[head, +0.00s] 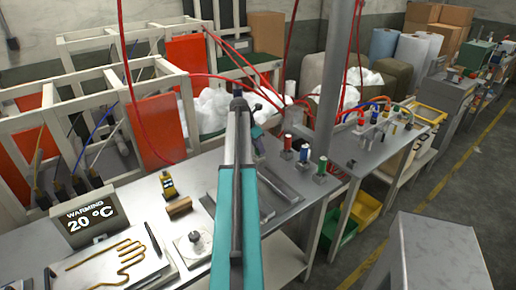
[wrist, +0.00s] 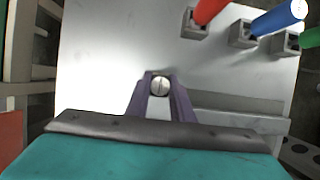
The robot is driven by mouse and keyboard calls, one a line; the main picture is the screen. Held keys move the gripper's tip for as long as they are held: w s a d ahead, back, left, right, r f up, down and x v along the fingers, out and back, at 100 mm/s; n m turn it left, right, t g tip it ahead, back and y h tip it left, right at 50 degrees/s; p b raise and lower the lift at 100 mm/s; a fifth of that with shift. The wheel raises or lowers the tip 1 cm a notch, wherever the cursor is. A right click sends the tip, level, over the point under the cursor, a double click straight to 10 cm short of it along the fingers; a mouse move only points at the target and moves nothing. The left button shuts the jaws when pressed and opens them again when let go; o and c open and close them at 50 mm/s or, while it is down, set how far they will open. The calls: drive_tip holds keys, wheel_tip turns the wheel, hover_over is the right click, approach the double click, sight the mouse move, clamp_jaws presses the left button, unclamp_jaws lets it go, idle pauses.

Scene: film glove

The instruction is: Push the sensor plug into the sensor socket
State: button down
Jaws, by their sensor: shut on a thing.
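In the wrist view my gripper (wrist: 157,98) has its two purple fingers closed on a small round piece (wrist: 160,85) with a pale, slotted top. It appears to be the sensor plug, seen end-on; its lower end is hidden. A bare grey metal surface (wrist: 110,60) lies beneath it. In the head view my arm hides much of the gripper and the held piece cannot be made out. I cannot pick out the sensor socket for certain in either view.
Red (head: 287,143), blue (head: 304,154) and green (head: 321,167) cylinders stand in grey square blocks to the right of my arm. Red hoses hang behind.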

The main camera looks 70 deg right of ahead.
drive_tip(key=shift+r, duration=0.15)
drive_tip(key=shift+r+p, duration=0.35)
drive_tip(key=shift+r+p, duration=1.25)
drive_tip(key=shift+r, duration=0.55)
drive_tip(key=shift+s+r+p, duration=0.1)
drive_tip(key=shift+r+p, duration=0.75)
drive_tip(key=shift+r, duration=0.6)
drive_tip(key=shift+s, duration=0.1)
